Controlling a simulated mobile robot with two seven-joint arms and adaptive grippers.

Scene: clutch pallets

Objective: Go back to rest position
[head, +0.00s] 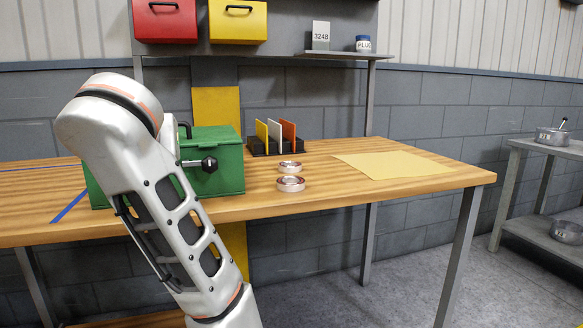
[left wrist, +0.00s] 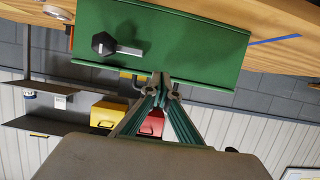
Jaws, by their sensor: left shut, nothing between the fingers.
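My left arm rises from the bottom of the head view, in front of the wooden table (head: 340,196); its gripper is outside that view. In the left wrist view my left gripper (left wrist: 163,78) is shut and empty, its fingertips together in front of the green box (left wrist: 190,45). I cannot tell whether they touch the box. The green box also shows in the head view (head: 225,165), partly hidden by my arm, with a black knob (head: 209,165) on its front. My right gripper is in neither view.
Two metallic rings, a nearer one (head: 291,184) and a farther one (head: 290,165), lie right of the box. A black rack (head: 262,147) holds upright coloured plates. A yellow sheet (head: 392,165) lies at the right. A red bin (head: 165,22) and yellow bin (head: 238,22) hang above.

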